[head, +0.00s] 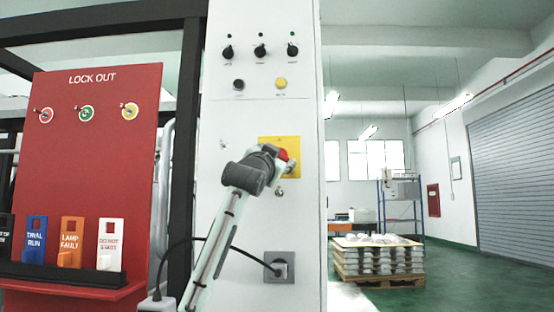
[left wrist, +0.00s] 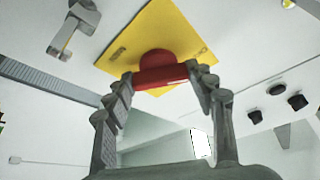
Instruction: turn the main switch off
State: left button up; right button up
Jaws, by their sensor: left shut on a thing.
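The main switch is a red rotary handle (head: 283,155) on a yellow plate (head: 292,143) on the white cabinet front. My left gripper (head: 277,154) is at the switch and hides part of it in the head view. In the left wrist view the red handle (left wrist: 160,76) lies between the two fingertips of my left gripper (left wrist: 168,82), which are shut on it. The yellow plate (left wrist: 185,30) shows behind it, tilted in that view. My right gripper is not in view.
A red lockout board (head: 97,150) with tags stands left of the white cabinet (head: 233,125). Black knobs (head: 260,51) sit above the switch. A cable runs to a socket (head: 279,267) below. A pallet of castings (head: 377,262) stands on the floor at right.

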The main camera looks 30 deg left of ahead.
pick_arm(q)
jog(key=shift+n, duration=0.3)
jog(key=o, duration=1.2)
jog(key=shift+c, duration=0.2)
jog(key=shift+r+y, duration=0.1)
jog(key=shift+y, duration=0.2)
notch_tip(320, 180, up, 10)
jog(key=shift+f, duration=0.1)
jog(key=shift+f, duration=0.1)
